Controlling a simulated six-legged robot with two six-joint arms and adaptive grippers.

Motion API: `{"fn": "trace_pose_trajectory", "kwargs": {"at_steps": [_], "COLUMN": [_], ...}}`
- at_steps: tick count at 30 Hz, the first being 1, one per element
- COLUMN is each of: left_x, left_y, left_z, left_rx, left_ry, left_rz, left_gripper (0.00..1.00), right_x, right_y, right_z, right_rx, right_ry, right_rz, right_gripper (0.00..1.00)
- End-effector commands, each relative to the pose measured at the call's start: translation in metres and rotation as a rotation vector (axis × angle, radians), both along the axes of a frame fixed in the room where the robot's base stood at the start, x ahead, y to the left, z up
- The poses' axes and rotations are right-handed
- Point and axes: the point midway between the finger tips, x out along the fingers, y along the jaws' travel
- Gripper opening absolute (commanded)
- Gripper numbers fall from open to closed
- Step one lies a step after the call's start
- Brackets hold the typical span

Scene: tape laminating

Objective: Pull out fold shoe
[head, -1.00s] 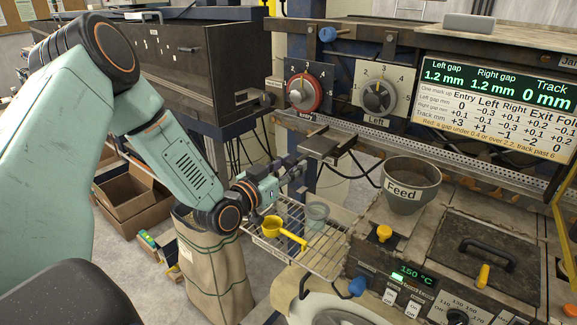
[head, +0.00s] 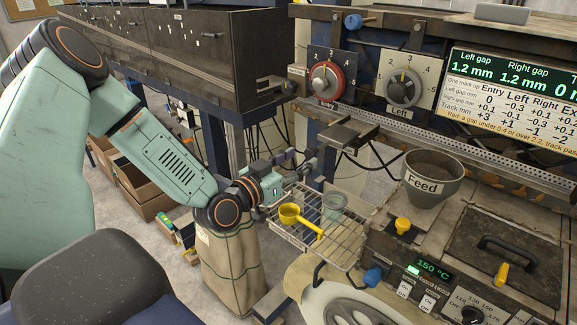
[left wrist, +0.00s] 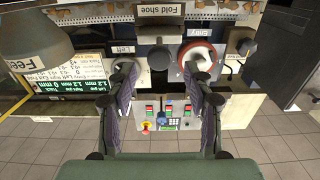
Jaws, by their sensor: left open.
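The fold shoe (head: 352,133) is a dark grey metal block on the front of the machine, below the Entry and Left dials in the head view. In the left wrist view, a dark block (left wrist: 159,57) sits under an upside-down "Fold shoe" label (left wrist: 160,10). My left gripper (head: 306,160) is just left of the shoe and slightly lower in the head view. Its fingers (left wrist: 160,72) are spread wide in the left wrist view, with the dark block showing between and beyond the tips. I cannot tell whether they touch it. My right gripper is not in view.
A wire rack (head: 340,244) with a yellow scoop (head: 290,213) and a clear cup (head: 334,203) lies below the left gripper. The red Entry dial (head: 326,82) and grey Left dial (head: 403,89) stand above. A Feed pot (head: 432,184) is to the right.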

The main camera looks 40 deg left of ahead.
Motion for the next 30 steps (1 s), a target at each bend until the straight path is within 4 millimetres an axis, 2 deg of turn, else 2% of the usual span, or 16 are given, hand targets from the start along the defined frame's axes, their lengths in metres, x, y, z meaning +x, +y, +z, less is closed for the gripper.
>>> {"fn": "trace_pose_trajectory", "kwargs": {"at_steps": [15, 30], "left_x": [-0.026, -0.03], "left_y": [0.003, 0.001], "left_z": [0.0, 0.001], "left_rx": [-0.003, 0.001], "left_ry": [0.001, -0.002], "left_rz": [0.003, -0.002], "left_gripper": [0.52, 0.52], "right_x": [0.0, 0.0], "right_y": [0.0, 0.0], "right_z": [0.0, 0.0], "right_rx": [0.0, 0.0], "right_ry": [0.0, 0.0], "right_rz": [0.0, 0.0], "right_gripper": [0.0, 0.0]}}
